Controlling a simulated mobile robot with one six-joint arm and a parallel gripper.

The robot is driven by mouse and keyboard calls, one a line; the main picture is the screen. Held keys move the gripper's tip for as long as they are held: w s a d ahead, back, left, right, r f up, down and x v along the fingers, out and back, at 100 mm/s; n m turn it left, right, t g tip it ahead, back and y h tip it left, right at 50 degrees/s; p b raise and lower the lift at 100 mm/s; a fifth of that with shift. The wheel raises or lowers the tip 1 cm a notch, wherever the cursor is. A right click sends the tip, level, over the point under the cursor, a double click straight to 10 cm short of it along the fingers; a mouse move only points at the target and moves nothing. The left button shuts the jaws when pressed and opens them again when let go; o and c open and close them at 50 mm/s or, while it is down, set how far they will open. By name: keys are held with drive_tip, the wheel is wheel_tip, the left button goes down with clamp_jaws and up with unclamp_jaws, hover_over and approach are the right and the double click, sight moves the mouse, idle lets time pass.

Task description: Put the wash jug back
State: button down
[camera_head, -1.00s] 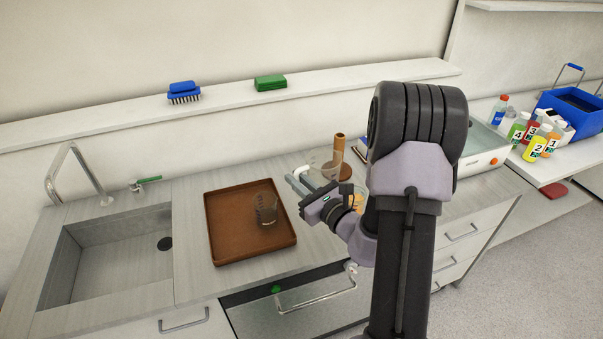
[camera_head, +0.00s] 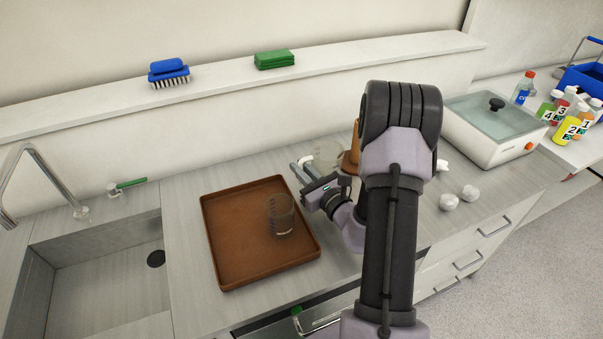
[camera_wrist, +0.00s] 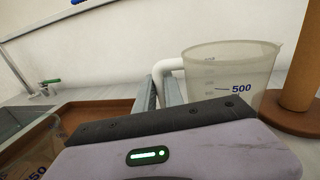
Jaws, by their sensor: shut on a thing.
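The wash jug (camera_head: 327,155) is a clear, frosted measuring jug at the back of the counter. In the wrist view the jug (camera_wrist: 230,75) stands upright, with a white handle and a blue 500 mark. My gripper (camera_head: 303,172) is shut on its handle; the fingers also show in the wrist view (camera_wrist: 162,90). My gripper hides the jug's lower part, so I cannot tell whether it touches the counter. A brown tray (camera_head: 229,265) lies in front and to the left, with a clear beaker (camera_head: 282,215) on it.
A brown upright post on a round base (camera_wrist: 295,115) stands close to the jug's right. A sink (camera_head: 95,285) is at the left. A lidded bath (camera_head: 490,130) and white lumps (camera_head: 449,202) are to the right. A shelf (camera_head: 220,85) runs behind.

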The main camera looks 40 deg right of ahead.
drive_tip(key=shift+r, duration=0.15)
drive_tip(key=shift+f, duration=0.2)
drive_tip(key=c, duration=1.5)
unclamp_jaws()
drive_tip(key=shift+o, duration=0.2)
drive_tip(key=shift+r, duration=0.1)
drive_tip(key=shift+r, duration=0.25)
drive_tip(key=s, duration=1.2)
drive_tip(key=shift+a+f+p, duration=0.1)
drive_tip(key=shift+a+p, duration=0.2)
drive_tip(key=shift+a, duration=0.05)
